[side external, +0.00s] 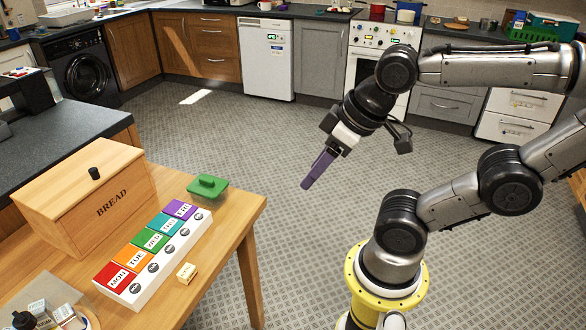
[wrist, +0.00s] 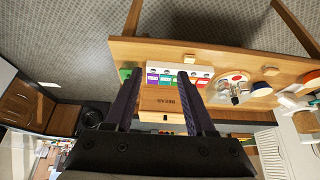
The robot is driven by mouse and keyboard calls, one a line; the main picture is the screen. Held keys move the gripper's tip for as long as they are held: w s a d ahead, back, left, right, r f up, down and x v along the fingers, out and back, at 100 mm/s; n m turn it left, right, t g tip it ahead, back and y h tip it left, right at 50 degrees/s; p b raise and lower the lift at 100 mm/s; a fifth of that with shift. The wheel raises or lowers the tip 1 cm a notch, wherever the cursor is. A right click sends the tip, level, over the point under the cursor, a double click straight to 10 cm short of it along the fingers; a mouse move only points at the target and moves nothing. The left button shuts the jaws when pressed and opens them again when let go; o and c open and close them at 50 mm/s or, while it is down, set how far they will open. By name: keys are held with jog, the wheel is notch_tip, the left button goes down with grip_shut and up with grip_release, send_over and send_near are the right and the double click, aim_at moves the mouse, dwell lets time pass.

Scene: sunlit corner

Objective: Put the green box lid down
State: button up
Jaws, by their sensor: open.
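The green lid (side external: 208,184) lies flat on top of a small see-through green box (side external: 212,198) near the table's far right edge, behind the pill organiser. In the wrist view a bit of green (wrist: 124,73) shows beside the left finger, mostly hidden by it. My gripper (side external: 307,184) has purple fingers pointing down and left, off the table's right side over the floor, well apart from the lid. In the wrist view its two dark fingers (wrist: 158,72) are spread, with nothing held between them.
A white weekday organiser with coloured lids (side external: 150,262) lies on the wooden table (side external: 240,212). A wooden bread box (side external: 85,195) stands to its left, and a small cream block (side external: 186,272) to its right. A round tray with bottles (wrist: 236,88) also stands there. Open floor lies beyond the table.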

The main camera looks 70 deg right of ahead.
aim_at(210, 180)
jog(key=shift+w, duration=0.1)
dwell(0.3)
jog(key=w+d+r+n+t, duration=0.2)
jog(key=w+t, duration=0.3)
jog(key=w, duration=0.7)
jog(key=w+d+r+n+t, duration=0.1)
jog(key=w+d+r+t, duration=0.3)
jog(key=w, duration=0.8)
jog(key=s+d+f+m+g, duration=0.1)
jog(key=d+f+m, duration=0.15)
jog(key=f, duration=0.95)
jog(key=s+d+f+m, duration=0.1)
jog(key=d+f, duration=0.2)
jog(key=f, duration=1)
jog(key=shift+n, duration=0.25)
jog(key=x, duration=0.8)
jog(key=shift+w+a+r, duration=0.1)
jog(key=shift+w+r, duration=0.15)
jog(key=shift+r, duration=0.05)
jog(key=shift+d+x, duration=0.2)
jog(key=shift+x, duration=1.15)
jog(key=shift+d+x, duration=0.15)
jog(key=shift+x, duration=1.15)
jog(key=shift+w+r, duration=0.1)
jog(key=shift+r, duration=0.1)
